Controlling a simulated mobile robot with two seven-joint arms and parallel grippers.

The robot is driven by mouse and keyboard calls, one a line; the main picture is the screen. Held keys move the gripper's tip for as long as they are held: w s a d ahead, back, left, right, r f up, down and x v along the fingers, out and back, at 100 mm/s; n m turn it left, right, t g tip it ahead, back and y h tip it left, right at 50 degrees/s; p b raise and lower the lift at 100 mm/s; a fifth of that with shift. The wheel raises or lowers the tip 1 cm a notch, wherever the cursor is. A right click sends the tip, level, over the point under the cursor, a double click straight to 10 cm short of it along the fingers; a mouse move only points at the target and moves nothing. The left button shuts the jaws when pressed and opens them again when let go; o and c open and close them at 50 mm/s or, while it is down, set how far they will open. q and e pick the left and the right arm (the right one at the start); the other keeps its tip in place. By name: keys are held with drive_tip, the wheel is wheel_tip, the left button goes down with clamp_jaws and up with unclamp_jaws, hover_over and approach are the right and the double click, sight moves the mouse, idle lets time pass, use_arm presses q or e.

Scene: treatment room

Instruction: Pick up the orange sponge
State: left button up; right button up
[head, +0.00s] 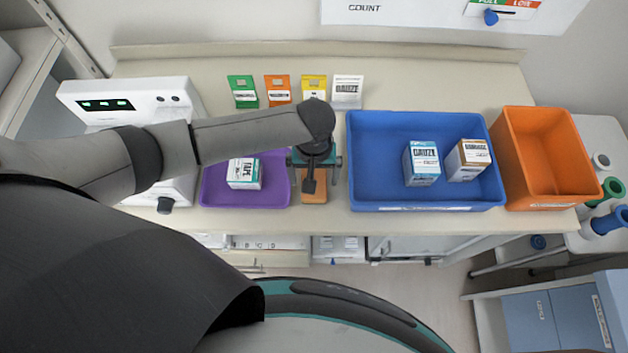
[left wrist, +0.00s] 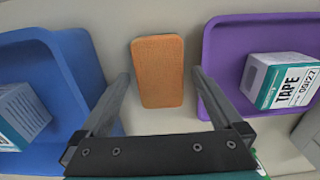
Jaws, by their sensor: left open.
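The orange sponge (left wrist: 158,72) is a flat rounded block lying on the counter between the blue bin and the purple tray. In the head view only part of the sponge (head: 314,192) shows beneath my left gripper (head: 314,165). In the left wrist view my left gripper (left wrist: 160,85) is open, with one finger on each side of the sponge. The fingers hold nothing, and I cannot tell their exact height above the counter. My right gripper is not in view.
The purple tray (head: 279,197) with a tape box (head: 243,173) is close on the left. The blue bin (head: 365,190) with two boxes is close on the right, with an orange bin (head: 540,150) beyond it. Several small colored packets stand behind. A white device (head: 130,103) is at far left.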

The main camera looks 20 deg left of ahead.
use_arm(q)
drive_tip(key=shift+f, duration=0.85)
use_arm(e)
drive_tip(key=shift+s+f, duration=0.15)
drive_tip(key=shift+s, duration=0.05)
use_arm(q)
drive_tip(key=shift+c, duration=0.2)
drive_tip(key=shift+c, duration=0.8)
drive_tip(key=c, duration=1.1)
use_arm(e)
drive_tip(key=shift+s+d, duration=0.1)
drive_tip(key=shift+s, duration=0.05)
use_arm(q)
drive_tip(key=shift+r, duration=0.15)
wheel_tip(320, 180, up, 20)
drive_tip(key=p, duration=0.3)
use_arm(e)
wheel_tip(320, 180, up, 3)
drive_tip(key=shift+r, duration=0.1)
